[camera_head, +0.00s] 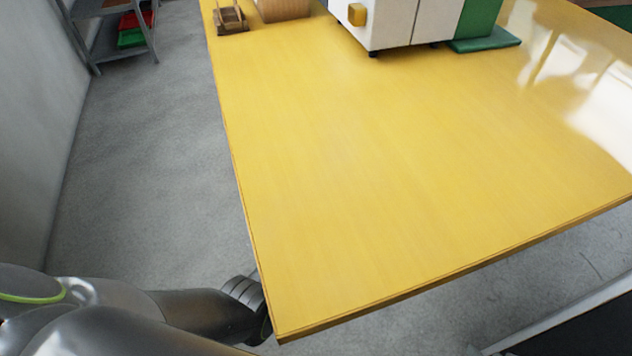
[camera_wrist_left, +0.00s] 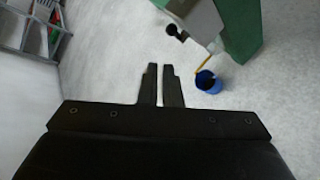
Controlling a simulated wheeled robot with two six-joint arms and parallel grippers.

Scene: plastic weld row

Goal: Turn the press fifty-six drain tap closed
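My left gripper (camera_wrist_left: 160,70) shows in the left wrist view with its two dark fingers a narrow gap apart and nothing between them. Ahead and to the right is a grey and green machine part (camera_wrist_left: 198,22) with a small dark round fitting (camera_wrist_left: 172,30), possibly the drain tap; its turn position is too small to tell. An orange-yellow piece (camera_wrist_left: 204,63) leads down toward a blue bucket (camera_wrist_left: 208,82) on the floor. My gripper is apart from all of these. In the head view my left arm reaches the near left table corner, its fingers not visible. My right gripper is not in view.
A yellow table (camera_head: 400,190) has a mostly bare top. At its back stand a white machine (camera_head: 400,22) with a yellow block (camera_head: 356,14) and a green base (camera_head: 484,43). A grey shelf (camera_head: 100,35) stands at the far left. The floor between is clear.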

